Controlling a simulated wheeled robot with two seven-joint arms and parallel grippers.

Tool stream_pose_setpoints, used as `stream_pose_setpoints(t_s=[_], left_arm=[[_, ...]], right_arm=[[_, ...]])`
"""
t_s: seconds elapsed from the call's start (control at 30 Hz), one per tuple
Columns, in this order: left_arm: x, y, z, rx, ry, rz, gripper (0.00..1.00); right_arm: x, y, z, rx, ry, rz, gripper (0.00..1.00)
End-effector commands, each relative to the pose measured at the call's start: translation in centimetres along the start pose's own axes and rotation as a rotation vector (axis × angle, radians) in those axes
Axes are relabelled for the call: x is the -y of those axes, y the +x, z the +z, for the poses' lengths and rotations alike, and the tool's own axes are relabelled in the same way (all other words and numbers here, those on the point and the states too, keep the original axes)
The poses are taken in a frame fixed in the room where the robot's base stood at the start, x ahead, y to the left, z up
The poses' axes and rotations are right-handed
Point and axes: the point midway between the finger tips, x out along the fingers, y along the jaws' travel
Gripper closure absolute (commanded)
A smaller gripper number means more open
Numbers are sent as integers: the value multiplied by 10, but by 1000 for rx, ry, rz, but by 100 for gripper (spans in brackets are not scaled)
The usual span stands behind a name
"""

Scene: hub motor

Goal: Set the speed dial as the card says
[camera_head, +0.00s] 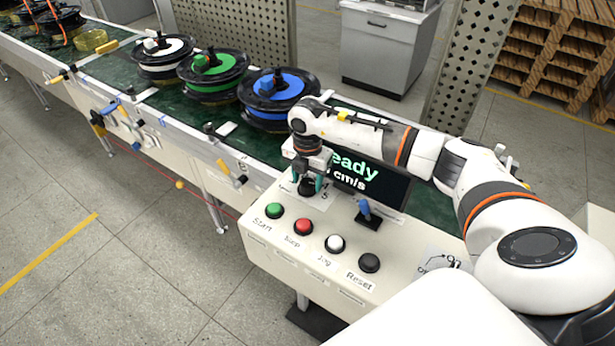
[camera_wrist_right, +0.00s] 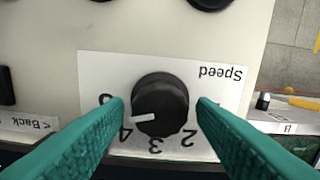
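The speed dial (camera_wrist_right: 162,100) is a black knob on a white label marked "Speed", upside down in the right wrist view. Its white pointer points left and slightly down, between the 4 and the partly covered 5. My right gripper (camera_wrist_right: 160,103) is open, with its green fingers either side of the dial and a visible gap on each side. In the head view this gripper (camera_head: 310,184) is over the control panel (camera_head: 270,240) and mostly hides the dial. I cannot make out a card giving a speed setting. My left gripper is not in view.
The screen (camera_head: 370,180), partly covered by my right arm, shows "eady" and "cm/s". A blue-handled switch (camera_head: 368,212) and green (camera_head: 274,210), red (camera_head: 303,227), white (camera_head: 334,243) and black (camera_head: 369,263) buttons are close by. Spools (camera_head: 278,95) stand on the conveyor (camera_head: 195,118) behind.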

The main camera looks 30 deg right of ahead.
Motion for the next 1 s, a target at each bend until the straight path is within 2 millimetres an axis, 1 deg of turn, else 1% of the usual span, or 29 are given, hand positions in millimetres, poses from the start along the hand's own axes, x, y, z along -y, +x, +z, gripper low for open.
stream_pose_setpoints(t_s=[0.03,0.2,0.23,0.33,0.5,0.77,0.8,0.87,0.9,0.93,1.0], left_arm=[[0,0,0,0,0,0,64],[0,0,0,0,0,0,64],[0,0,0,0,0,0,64],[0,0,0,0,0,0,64],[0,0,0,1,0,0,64],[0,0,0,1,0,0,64],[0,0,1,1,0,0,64],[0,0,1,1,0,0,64],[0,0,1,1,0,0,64],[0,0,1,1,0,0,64],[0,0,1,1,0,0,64]], right_arm=[[0,0,0,0,0,0,57],[0,0,0,0,0,0,85],[0,0,0,0,0,0,87],[0,0,0,0,26,0,87],[0,-1,0,1,121,0,87],[0,-1,0,0,132,-1,87],[0,-1,0,0,132,-1,61],[0,-1,0,0,132,-1,51],[0,-1,0,0,132,-1,45],[0,-1,0,0,132,-1,43],[0,-1,0,0,131,-1,43]])
